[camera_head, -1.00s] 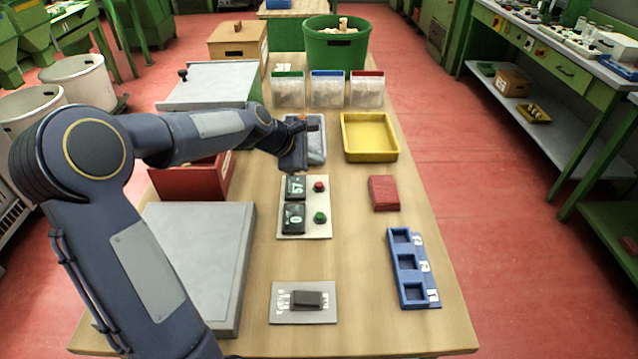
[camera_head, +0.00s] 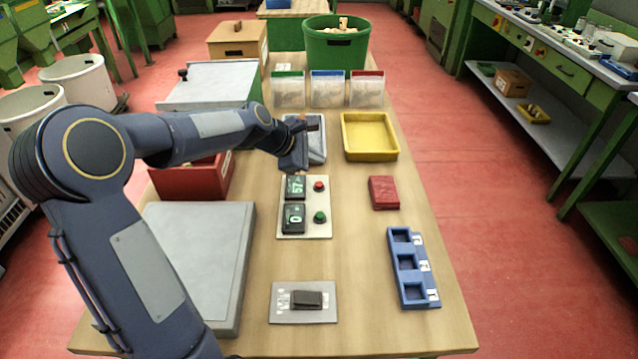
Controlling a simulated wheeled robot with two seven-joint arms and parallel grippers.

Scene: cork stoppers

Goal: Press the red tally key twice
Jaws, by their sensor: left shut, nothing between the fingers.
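The red tally key (camera_head: 319,186) is a small round button on a pale panel (camera_head: 318,232), at the right of the upper dark display (camera_head: 295,187), which reads 57. A green key (camera_head: 320,217) sits below it beside a lower display (camera_head: 293,218) reading 0. My left gripper (camera_head: 297,168) is shut and empty, pointing down just behind the panel's upper left edge, apart from the red key. My right gripper is out of view.
A grey tray (camera_head: 318,150) lies behind the gripper, with a yellow tray (camera_head: 369,155) to its right. A red block (camera_head: 383,192), a blue three-slot holder (camera_head: 412,268) and a switch plate (camera_head: 303,317) lie nearby. Bare table surrounds the panel's right side.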

